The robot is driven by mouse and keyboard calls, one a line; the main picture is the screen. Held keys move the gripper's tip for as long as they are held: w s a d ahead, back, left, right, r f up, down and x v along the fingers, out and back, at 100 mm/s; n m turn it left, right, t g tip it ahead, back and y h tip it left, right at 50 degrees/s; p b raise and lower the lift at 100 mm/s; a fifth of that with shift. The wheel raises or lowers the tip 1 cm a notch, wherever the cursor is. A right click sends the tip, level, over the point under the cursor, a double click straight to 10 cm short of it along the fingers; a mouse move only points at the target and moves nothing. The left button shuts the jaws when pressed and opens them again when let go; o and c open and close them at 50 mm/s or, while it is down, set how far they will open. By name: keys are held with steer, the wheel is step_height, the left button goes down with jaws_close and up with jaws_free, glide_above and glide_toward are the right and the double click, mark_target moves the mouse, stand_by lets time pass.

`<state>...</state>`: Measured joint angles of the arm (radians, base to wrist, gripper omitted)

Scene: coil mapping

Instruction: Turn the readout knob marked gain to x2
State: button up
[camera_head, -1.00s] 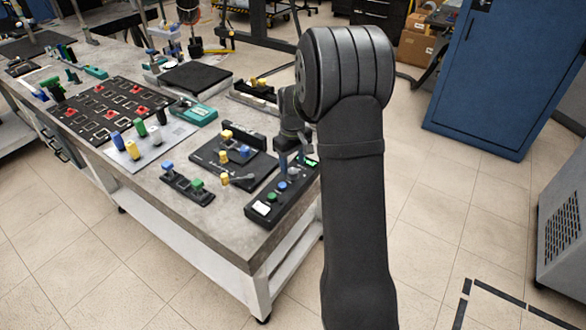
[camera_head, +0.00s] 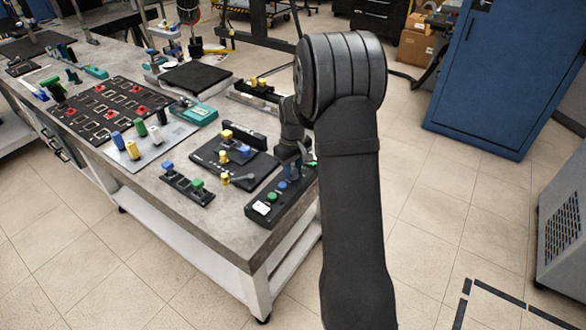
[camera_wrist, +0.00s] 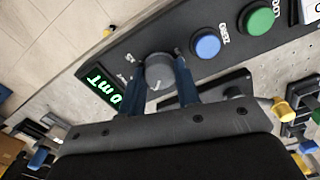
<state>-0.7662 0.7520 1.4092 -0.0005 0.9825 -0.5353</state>
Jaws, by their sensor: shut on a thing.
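The readout box is a long black unit (camera_head: 262,220) at the table's front right corner, with a green button (camera_head: 271,197), a blue button and a white label. In the wrist view its grey round knob (camera_wrist: 158,72) sits between a lit green display (camera_wrist: 103,91) and the blue button (camera_wrist: 207,46). My gripper (camera_wrist: 160,82) is shut on the knob, one blue finger at each side. Small marks stand around the knob, too small to read surely. The display shows green characters, partly hidden by a finger. In the head view my arm hides the knob.
A black plate with yellow and blue-topped pieces (camera_head: 230,165) lies just left of the readout box. A board with red parts (camera_head: 108,106) lies farther left.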

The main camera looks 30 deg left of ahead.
mark_target(293, 170)
steer(key=shift+m, duration=0.3)
steer(key=m, duration=0.4)
steer(key=shift+m, duration=2)
steer(key=o, duration=1)
step_height(293, 170, up, 18)
steer(key=shift+f, duration=0.25)
